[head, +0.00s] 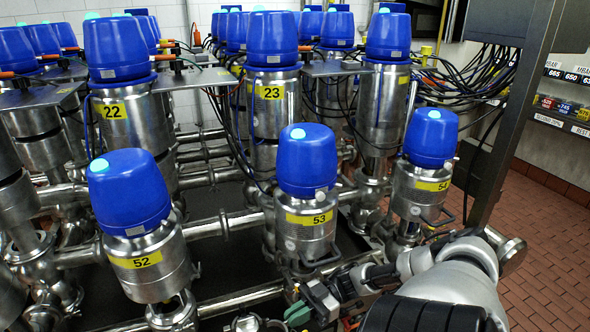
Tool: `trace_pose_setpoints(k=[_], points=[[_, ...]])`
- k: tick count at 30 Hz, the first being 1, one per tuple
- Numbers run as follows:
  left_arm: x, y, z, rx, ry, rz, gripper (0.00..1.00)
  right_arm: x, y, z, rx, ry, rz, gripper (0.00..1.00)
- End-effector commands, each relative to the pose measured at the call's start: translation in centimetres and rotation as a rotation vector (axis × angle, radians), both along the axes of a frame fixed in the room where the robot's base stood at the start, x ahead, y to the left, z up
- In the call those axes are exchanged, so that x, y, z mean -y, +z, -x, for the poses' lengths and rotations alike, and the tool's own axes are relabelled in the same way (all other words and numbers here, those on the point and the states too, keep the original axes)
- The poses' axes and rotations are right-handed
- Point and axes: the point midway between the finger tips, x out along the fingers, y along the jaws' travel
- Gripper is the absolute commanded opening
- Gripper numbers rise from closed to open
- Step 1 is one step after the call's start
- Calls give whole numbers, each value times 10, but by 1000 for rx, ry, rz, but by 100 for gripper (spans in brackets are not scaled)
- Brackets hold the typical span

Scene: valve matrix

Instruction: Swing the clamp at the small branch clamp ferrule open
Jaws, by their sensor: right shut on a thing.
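My right gripper (318,302) is low in the head view, below the valve marked 53 (307,190). Its arm comes in from the lower right. Its dark fingers are closed on a small part that looks like the clamp, beside a green piece (297,314). The fingers and my wrist hide most of the clamp, so I cannot tell how far it stands open. A small round steel fitting (243,324) shows at the bottom edge, left of the gripper. I cannot tell whether it is the branch ferrule. My left gripper is not in view.
Valves 52 (135,225) and 54 (425,170) stand either side of valve 53, with valves 22 (115,50) and 23 (272,90) behind. Steel pipes run between them. A dark post (505,130) rises at the right, with open brick floor (550,250) beyond.

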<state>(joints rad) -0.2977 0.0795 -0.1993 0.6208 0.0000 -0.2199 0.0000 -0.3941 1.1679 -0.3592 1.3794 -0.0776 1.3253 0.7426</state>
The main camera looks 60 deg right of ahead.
Motion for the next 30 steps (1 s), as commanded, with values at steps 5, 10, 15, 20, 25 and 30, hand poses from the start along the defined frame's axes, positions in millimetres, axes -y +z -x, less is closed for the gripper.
trace_pose_setpoints(k=[5, 10, 15, 20, 25, 30], points=[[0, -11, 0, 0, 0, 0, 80, 3, -2, -3, 1, 53, -1, 0], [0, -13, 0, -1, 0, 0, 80, 4, 0, -4, 2, 73, -1, 0], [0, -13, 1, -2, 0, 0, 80, 4, 0, -4, 1, 76, -3, 0], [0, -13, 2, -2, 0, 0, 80, 3, 0, -4, 1, 76, -3, 0], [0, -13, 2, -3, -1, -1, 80, 3, 0, -4, 1, 75, -3, 25], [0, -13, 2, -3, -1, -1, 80, 3, 0, -3, 1, 75, -2, 32]])
